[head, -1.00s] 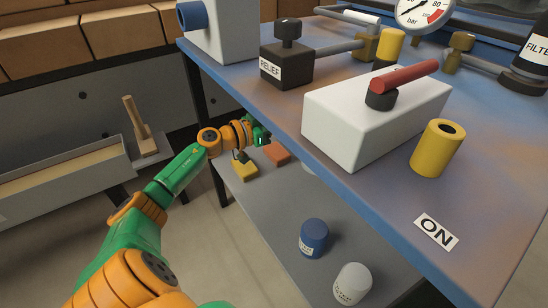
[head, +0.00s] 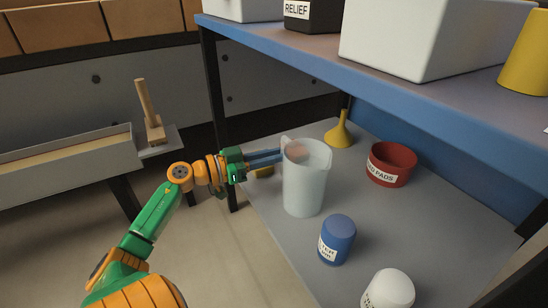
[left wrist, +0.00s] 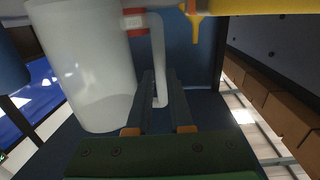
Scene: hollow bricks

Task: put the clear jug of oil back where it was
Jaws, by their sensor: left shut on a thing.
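The clear jug (head: 305,185), pale and see-through, is upright at the lower shelf near its front left. I cannot tell whether its base touches the shelf. My left gripper (head: 282,155) reaches in from the left and is shut on the jug's handle. In the left wrist view the jug (left wrist: 88,65) fills the upper left, and its handle (left wrist: 158,60) runs down between the fingers of the gripper (left wrist: 162,80). The fingertips are partly hidden by the handle and jug in the head view. My right gripper is not in view.
On the lower shelf (head: 410,235), a blue canister (head: 337,240) and a white one (head: 389,290) stand in front of the jug. A yellow funnel (head: 341,132) and a red bowl (head: 391,165) are behind it. The blue bench top (head: 400,85) overhangs; a dark leg (head: 219,120) stands at left.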

